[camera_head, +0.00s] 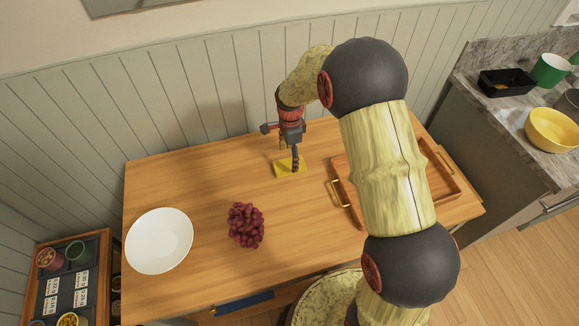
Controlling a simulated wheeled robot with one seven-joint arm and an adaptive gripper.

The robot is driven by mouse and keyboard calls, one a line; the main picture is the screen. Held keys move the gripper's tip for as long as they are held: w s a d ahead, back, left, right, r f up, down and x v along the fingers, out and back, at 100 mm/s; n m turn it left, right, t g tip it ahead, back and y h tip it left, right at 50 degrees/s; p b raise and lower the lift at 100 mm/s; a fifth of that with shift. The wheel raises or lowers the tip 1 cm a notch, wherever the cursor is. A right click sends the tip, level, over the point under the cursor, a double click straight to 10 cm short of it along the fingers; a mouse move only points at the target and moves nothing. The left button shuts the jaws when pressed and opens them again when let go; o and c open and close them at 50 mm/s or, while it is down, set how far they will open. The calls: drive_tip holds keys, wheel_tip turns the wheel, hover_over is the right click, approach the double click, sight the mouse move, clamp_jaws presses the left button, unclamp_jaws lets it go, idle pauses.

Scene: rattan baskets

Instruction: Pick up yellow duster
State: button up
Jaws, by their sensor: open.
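The yellow duster (284,170) lies flat on the wooden table, near the back middle, left of the wooden tray. My gripper (295,166) points down right at the duster, with its fingers over the cloth and hiding part of it. It is open. From this view I cannot tell whether the fingertips touch the duster.
A bunch of red grapes (246,225) and a white plate (160,241) are on the table to the front left. A wooden tray (448,174) with brass handles is on the right, partly behind my arm. The wall stands close behind the table.

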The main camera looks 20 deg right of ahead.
sight(289, 164)
wheel_tip(289, 164, down, 5)
drive_tip(key=shift+a+r+b, duration=0.15)
drive_tip(key=shift+b, duration=0.4)
drive_tip(key=shift+r, duration=0.1)
drive_tip(key=shift+c, duration=0.6)
drive_tip(key=c, duration=1)
drive_tip(key=shift+o, duration=0.2)
